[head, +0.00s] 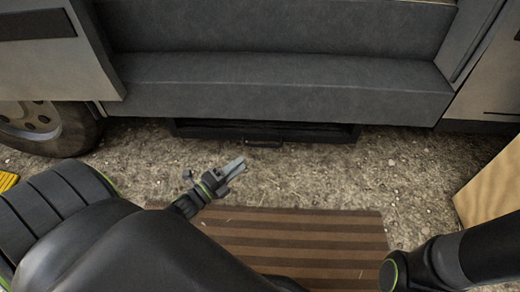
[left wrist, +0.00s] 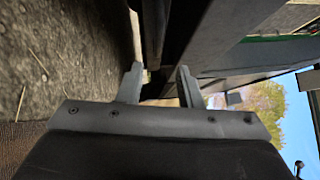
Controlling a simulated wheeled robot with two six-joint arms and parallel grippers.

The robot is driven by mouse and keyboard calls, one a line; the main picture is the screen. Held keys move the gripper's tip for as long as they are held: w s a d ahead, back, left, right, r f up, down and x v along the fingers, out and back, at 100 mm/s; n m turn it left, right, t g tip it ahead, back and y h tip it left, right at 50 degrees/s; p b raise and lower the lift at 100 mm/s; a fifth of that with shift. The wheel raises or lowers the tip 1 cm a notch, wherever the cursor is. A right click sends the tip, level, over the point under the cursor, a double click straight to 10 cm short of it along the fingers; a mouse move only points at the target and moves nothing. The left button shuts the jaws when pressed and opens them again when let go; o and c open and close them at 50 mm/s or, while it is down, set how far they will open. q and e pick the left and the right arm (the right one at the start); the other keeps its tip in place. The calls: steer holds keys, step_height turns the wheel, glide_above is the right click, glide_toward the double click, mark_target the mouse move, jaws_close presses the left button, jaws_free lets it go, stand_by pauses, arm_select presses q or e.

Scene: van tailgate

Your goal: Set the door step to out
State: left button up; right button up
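The door step (head: 325,134) is a dark flat panel tucked under the grey van sill, with only its front edge showing. A small dark handle (head: 263,144) sits at the middle of that edge. My left gripper (head: 240,164) is just in front of and slightly left of the handle, low over the gravel. In the left wrist view my left gripper (left wrist: 158,82) has its two fingers apart. A dark bar or edge (left wrist: 153,35) lies ahead of the gap; whether it is between the fingertips I cannot tell. My right gripper is out of view.
A brown striped mat (head: 300,240) lies on the gravel in front of the step. A wheel (head: 45,125) is at left, with a yellow object (head: 7,181) near it. A wooden panel (head: 490,185) stands at right. The grey sill (head: 280,88) overhangs the step.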

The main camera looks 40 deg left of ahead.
arm_select(q)
steer(key=b+x, duration=0.2)
steer(key=x, duration=0.7)
steer(key=shift+w, duration=0.3)
steer(key=shift+c, duration=0.3)
steer(key=shift+r, duration=0.1)
jaws_close()
